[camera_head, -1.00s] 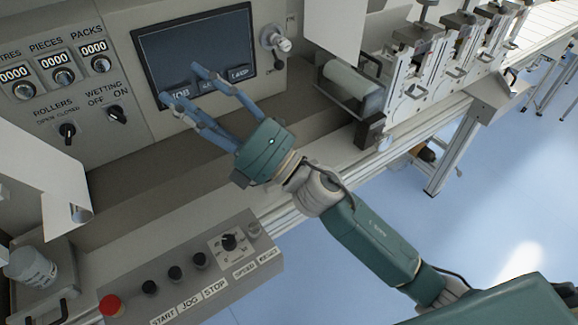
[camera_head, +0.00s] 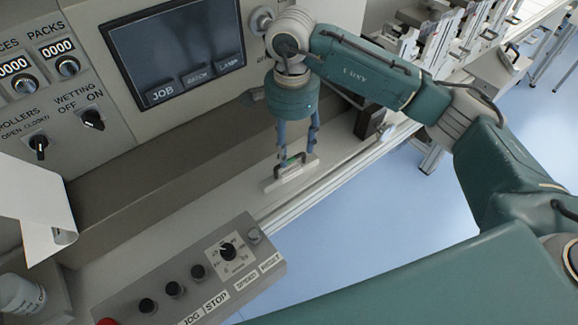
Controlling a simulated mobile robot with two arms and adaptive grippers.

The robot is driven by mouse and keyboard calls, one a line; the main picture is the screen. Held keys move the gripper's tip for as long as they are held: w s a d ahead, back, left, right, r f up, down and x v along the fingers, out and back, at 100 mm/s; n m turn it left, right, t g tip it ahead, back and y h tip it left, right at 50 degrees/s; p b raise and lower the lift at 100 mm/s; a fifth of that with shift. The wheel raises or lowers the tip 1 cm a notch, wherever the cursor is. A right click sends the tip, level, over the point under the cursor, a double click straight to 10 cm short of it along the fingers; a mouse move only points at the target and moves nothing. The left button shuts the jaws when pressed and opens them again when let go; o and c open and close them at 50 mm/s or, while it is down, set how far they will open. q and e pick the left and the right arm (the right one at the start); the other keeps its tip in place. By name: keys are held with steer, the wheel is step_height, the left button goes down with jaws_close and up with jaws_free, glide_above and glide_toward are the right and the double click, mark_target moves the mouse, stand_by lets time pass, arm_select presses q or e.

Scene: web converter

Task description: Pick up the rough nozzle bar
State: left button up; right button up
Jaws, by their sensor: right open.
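A short pale bar (camera_head: 291,178) with a dark handle and a small green mark lies on the grey ledge in front of the machine; I take it to be the nozzle bar. I cannot tell whether its surface is rough. My right gripper (camera_head: 298,160) points down over it. Its two blue fingers are open and stand apart, one on each side of the handle. The tips are close to the bar, and I cannot tell whether they touch it. My left gripper is not in view.
A button box (camera_head: 185,280) stands at the front of the ledge, left of the bar. The machine panel with a dark screen (camera_head: 177,50) rises behind. A white bottle (camera_head: 22,294) is at the lower left. Blue floor (camera_head: 420,215) lies beyond the ledge's front edge.

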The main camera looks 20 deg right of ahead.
mark_target(291, 171)
step_height(291, 171, down, 3)
steer(key=shift+s+f+p, duration=0.1)
steer(key=shift+f+p, duration=0.05)
steer(key=shift+p, duration=0.2)
steer(key=f+p, duration=0.2)
steer(key=f, duration=0.1)
steer(key=f+p, duration=0.1)
steer(key=shift+s+a+f, duration=0.1)
steer(key=shift+s+f, duration=0.2)
steer(key=shift+f, duration=0.45)
steer(key=shift+c, duration=1)
steer(key=shift+w, duration=0.1)
jaws_close()
